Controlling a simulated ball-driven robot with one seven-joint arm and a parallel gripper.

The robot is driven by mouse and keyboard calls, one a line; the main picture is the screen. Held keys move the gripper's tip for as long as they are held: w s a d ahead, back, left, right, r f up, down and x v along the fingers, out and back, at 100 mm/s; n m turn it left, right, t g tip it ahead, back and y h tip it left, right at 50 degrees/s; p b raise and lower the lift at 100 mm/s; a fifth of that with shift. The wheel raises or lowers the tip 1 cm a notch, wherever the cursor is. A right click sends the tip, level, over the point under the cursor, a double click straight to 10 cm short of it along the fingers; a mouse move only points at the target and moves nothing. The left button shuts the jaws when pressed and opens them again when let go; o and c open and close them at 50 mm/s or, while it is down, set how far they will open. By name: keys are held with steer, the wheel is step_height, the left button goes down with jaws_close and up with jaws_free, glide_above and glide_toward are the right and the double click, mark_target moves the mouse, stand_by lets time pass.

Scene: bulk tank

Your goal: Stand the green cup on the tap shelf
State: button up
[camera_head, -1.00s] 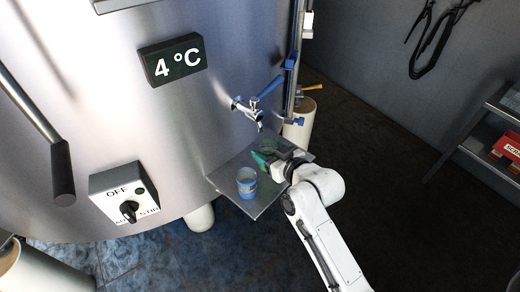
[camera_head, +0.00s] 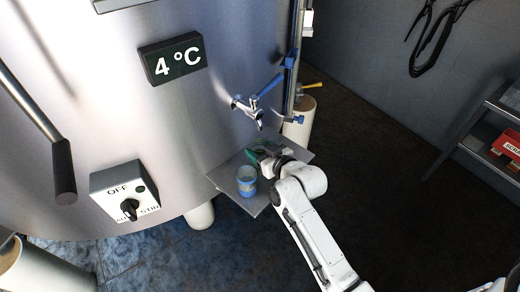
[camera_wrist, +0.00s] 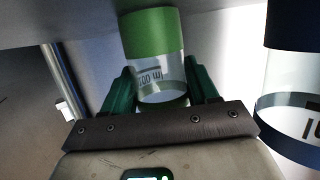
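The green cup (camera_head: 256,149) is at the back part of the tap shelf (camera_head: 232,168), near the tank wall and below the tap. In the wrist view the cup (camera_wrist: 156,50) has a green band and a clear part with a volume mark. My gripper (camera_head: 266,155) reaches in from the right, and its green fingers (camera_wrist: 160,88) lie against both sides of the cup. The cup looks upright, but my gripper hides part of it in the head view. I cannot tell whether its base touches the shelf.
A blue cup (camera_head: 247,183) stands on the front left of the shelf, close to my gripper; it also shows in the wrist view (camera_wrist: 290,95). The metal tap (camera_head: 250,108) with a blue lever juts out above the shelf. A rack (camera_head: 490,130) stands far right.

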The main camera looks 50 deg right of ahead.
steer(key=o, duration=0.5)
steer(key=shift+r, duration=0.2)
steer(key=v, duration=1.1)
steer(key=shift+s+a, duration=0.15)
steer(key=shift+s, duration=0.1)
steer(key=shift+s+a, duration=0.1)
steer(key=shift+s, duration=0.05)
steer(key=s+a+f+n+g+y, duration=0.2)
steer(key=s+a+f+g+y, duration=0.2)
steer(key=s+a+f+g, duration=0.45)
steer(key=s+g, duration=0.1)
steer(key=s+a+f+g, duration=0.1)
steer(key=s+a, duration=0.1)
steer(key=s, duration=0.1)
steer(key=s+a+f+g, duration=0.1)
steer(key=s+g, duration=0.1)
steer(key=s, duration=0.1)
steer(key=shift+a+n+g, duration=0.2)
steer(key=shift+n+g, duration=0.1)
steer(key=shift+g, duration=0.05)
